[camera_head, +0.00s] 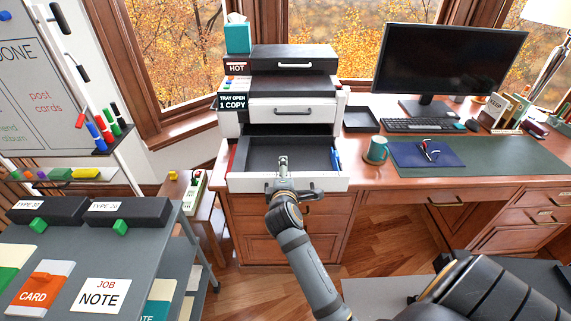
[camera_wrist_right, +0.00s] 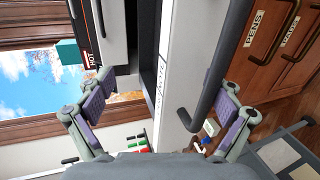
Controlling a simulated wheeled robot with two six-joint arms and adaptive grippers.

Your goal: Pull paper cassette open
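The paper cassette (camera_head: 250,183) is the low drawer of the white-and-black printer (camera_head: 292,108). It stands pulled out over the desk's front edge, its dark, empty-looking inside showing and its front white. Its dark bar handle (camera_wrist_right: 212,95) shows in the right wrist view. My right gripper (camera_head: 283,173) is at the middle of the cassette front. In the wrist view my right gripper (camera_wrist_right: 160,90) has its fingers wide apart, with the handle between them, close to the right-hand finger. Contact cannot be told. My left gripper is not in view.
A grey cart (camera_head: 150,262) with cards and dark boxes stands at the left. The wooden desk (camera_head: 410,183) carries a monitor (camera_head: 450,62), keyboard and teal mug (camera_head: 377,150) right of the printer. Open floor (camera_head: 245,290) lies in front of the desk.

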